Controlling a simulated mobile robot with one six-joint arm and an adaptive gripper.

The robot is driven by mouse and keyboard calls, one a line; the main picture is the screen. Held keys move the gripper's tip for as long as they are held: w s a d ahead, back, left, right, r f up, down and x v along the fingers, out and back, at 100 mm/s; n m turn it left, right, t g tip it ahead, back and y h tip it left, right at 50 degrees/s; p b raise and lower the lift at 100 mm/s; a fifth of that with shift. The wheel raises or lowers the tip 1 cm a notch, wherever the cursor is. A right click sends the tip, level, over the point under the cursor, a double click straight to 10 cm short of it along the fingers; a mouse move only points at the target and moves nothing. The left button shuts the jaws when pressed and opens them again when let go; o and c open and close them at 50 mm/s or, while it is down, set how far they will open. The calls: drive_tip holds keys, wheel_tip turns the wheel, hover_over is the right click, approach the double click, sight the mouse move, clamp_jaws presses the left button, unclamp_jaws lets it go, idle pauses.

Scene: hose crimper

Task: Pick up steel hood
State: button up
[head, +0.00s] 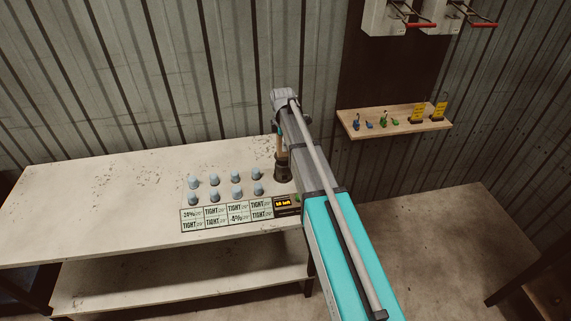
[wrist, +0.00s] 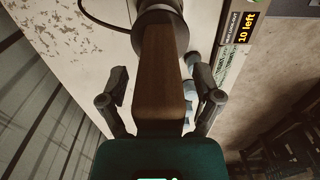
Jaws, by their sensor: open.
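No part is marked as the steel hood, and I cannot tell which thing it is. Several small blue-grey domed caps (head: 237,190) stand in two rows on the white bench; a few show partly behind my right finger in the wrist view (wrist: 190,97). A dark round body (head: 283,168) stands at the bench's right end. A wooden handle (wrist: 160,50) rises from it towards the wrist camera. My gripper (wrist: 159,73) is open, with one finger on each side of the handle and a visible gap on both sides. In the head view my arm hides the gripper's fingers.
A label sheet (head: 228,217) marked "TIGHT" lies before the caps, with a small display (head: 287,204) beside it; the wrist view reads "10 left". A wooden wall shelf (head: 395,122) holds small coloured parts and yellow tags. The bench's left half (head: 90,210) is clear.

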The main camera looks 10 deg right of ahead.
clamp_jaws()
idle(0.5)
drive_tip(key=shift+r, duration=0.2)
wheel_tip(320, 180, up, 3)
drive_tip(key=p, duration=0.3)
drive_tip(key=shift+f, duration=0.15)
drive_tip(key=s+r+p, duration=1)
drive_tip(key=s, duration=0.4)
drive_tip(key=shift+a, duration=0.2)
idle(0.5)
